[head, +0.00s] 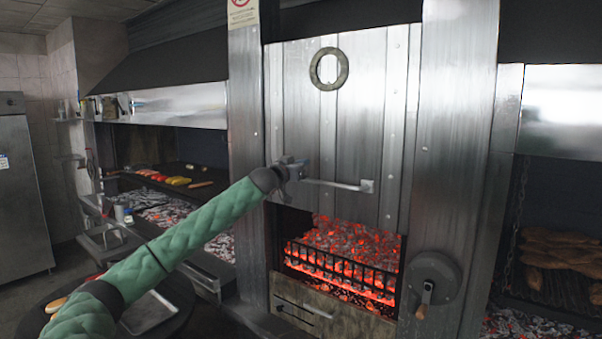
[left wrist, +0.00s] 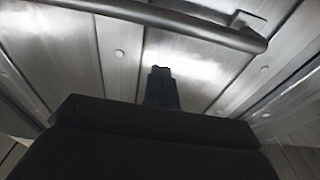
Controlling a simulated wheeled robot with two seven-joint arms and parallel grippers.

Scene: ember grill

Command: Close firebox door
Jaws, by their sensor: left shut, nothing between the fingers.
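The firebox door (head: 350,130) is a tall riveted metal panel with a ring near its top. Its lower edge stands above the opening, and glowing coals (head: 350,250) show behind a black grate below it. A horizontal bar handle (head: 335,184) crosses the door's lower part. My left gripper (head: 298,168) is at the left end of this handle, in front of the door. In the left wrist view its shut fingers (left wrist: 161,88) point at the door panel, below the handle bar (left wrist: 180,22) in the picture. I cannot tell whether they touch the door. My right gripper is not in view.
A round crank (head: 432,285) with a wooden grip is on the post right of the opening. A round table (head: 50,300) with a tray is at lower left. Grills with food flank the firebox. A fridge (head: 22,200) stands far left.

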